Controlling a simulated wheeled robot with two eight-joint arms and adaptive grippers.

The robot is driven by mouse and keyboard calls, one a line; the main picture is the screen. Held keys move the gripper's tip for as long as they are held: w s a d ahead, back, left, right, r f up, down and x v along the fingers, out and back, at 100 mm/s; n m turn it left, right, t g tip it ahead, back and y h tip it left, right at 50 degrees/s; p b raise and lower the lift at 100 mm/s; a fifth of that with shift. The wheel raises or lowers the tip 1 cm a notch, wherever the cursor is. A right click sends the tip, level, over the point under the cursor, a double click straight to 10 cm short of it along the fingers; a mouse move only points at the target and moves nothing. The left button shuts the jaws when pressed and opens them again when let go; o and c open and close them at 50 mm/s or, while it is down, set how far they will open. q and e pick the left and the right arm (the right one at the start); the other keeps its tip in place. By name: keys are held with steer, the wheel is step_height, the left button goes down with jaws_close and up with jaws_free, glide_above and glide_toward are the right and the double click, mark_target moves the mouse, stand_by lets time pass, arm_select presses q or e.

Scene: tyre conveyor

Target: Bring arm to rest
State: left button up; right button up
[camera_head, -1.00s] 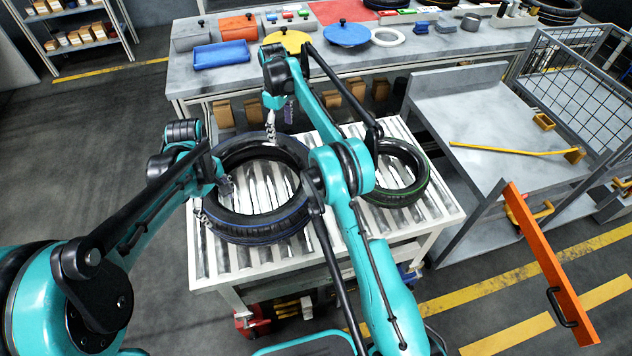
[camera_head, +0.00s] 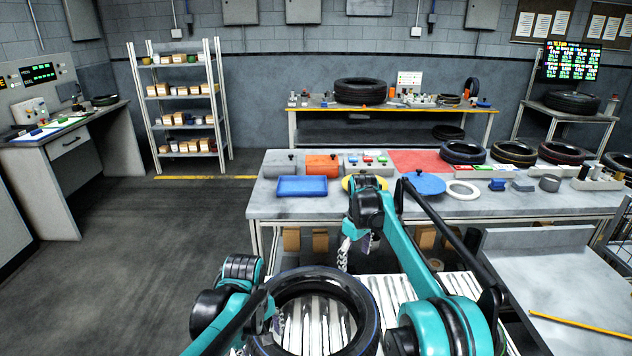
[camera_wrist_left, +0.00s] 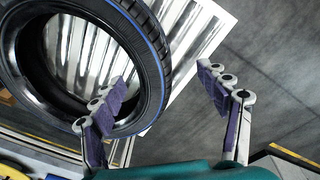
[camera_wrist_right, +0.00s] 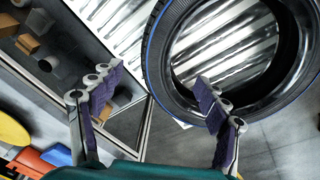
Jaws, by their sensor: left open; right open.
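A black tyre with a blue line (camera_head: 362,305) lies flat on the roller conveyor (camera_head: 397,288), low in the head view. My right gripper (camera_head: 347,252) is open and empty at the tyre's far side. In the right wrist view its open fingers (camera_wrist_right: 159,75) straddle the image of the tyre's rim (camera_wrist_right: 160,50); contact cannot be told. My left gripper (camera_head: 275,325) is by the tyre's left side, partly hidden by its arm. In the left wrist view its fingers (camera_wrist_left: 160,77) are spread and empty, one over the tyre (camera_wrist_left: 150,50), the other beyond it.
A grey workbench (camera_head: 300,207) stands behind the conveyor with a blue tray (camera_head: 302,186), an orange box (camera_head: 322,165) and several tyres. A grey cart (camera_head: 570,280) with a yellow bar (camera_head: 580,325) is at the right. The floor at the left is clear.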

steer(key=s+d+r+m+t, duration=0.2)
steer(key=s+r, duration=0.2)
steer(key=s, duration=0.5)
steer(key=s+d+r+m+t, duration=0.1)
steer(key=s+d+r+m, duration=0.1)
steer(key=s+r, duration=0.5)
arm_select(q)
steer(key=s+a+r+m+t, duration=0.2)
steer(key=s+m+t, duration=0.1)
steer(key=s, duration=0.4)
steer(key=s+a+r+m+t, duration=0.1)
steer(key=s+a+m+t, duration=0.2)
steer(key=s+m, duration=0.2)
steer(key=shift+s+a+r, duration=0.2)
steer(key=shift+s+r, duration=0.15)
steer(key=shift+s, duration=0.5)
arm_select(e)
steer(key=s+f+m+t, duration=0.1)
steer(key=s+f, duration=0.4)
steer(key=s, duration=0.6)
steer(key=s+d+f+m+t, duration=0.1)
steer(key=s+f+m+t, duration=0.1)
steer(key=s+f, duration=0.4)
steer(key=s+m, duration=0.1)
steer(key=s, duration=0.3)
steer(key=shift+s+d+f, duration=0.25)
steer(key=shift+s+f, duration=0.05)
steer(key=shift+s, duration=0.1)
